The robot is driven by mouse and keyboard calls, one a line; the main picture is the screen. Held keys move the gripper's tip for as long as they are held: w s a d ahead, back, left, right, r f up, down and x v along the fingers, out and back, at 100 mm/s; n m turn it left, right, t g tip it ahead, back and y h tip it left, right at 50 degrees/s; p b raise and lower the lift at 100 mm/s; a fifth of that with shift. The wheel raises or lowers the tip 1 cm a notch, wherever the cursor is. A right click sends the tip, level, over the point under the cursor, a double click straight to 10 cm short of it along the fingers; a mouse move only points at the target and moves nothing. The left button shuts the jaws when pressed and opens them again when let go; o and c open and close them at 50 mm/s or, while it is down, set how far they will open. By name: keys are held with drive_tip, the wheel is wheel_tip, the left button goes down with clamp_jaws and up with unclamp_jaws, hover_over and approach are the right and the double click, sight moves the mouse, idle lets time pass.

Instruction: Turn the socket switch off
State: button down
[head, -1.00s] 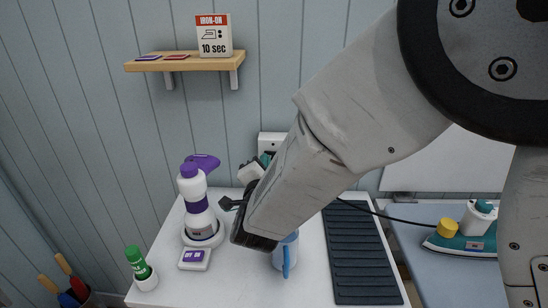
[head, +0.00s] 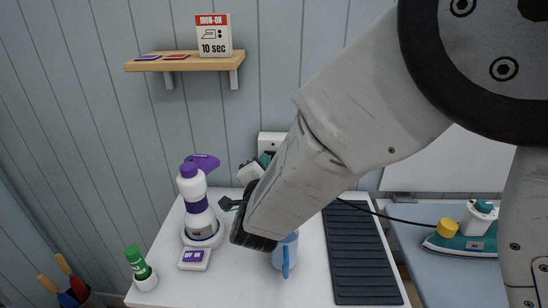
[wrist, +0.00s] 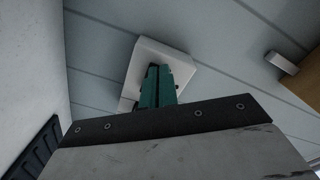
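The white wall socket (head: 272,139) is on the grey panelled wall above the back of the white counter. My arm covers part of it in the head view. It also shows in the wrist view as a white plate (wrist: 182,62) ahead of my gripper. My gripper (wrist: 158,82) has teal fingers close together, apparently shut with nothing visible held. Its tips overlap the plate in the wrist view; I cannot tell whether they touch it. The socket switch itself cannot be made out, and its position is hidden or too small to tell.
The counter (head: 215,285) holds a purple-and-white bottle (head: 198,205), a small labelled box (head: 194,259), a green-capped bottle (head: 140,268), a blue mug (head: 287,254) and a dark ribbed mat (head: 360,255). A teal iron (head: 465,240) and its black cord are at the right. A wooden shelf (head: 185,64) is above.

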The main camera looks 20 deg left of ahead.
drive_tip(key=shift+w+d+r, duration=0.1)
drive_tip(key=shift+w+r, duration=0.05)
drive_tip(key=shift+r, duration=0.1)
drive_tip(key=shift+f+v, duration=0.15)
drive_tip(key=shift+v, duration=1.05)
drive_tip(key=shift+f+v, duration=0.1)
drive_tip(key=shift+v, duration=1.1)
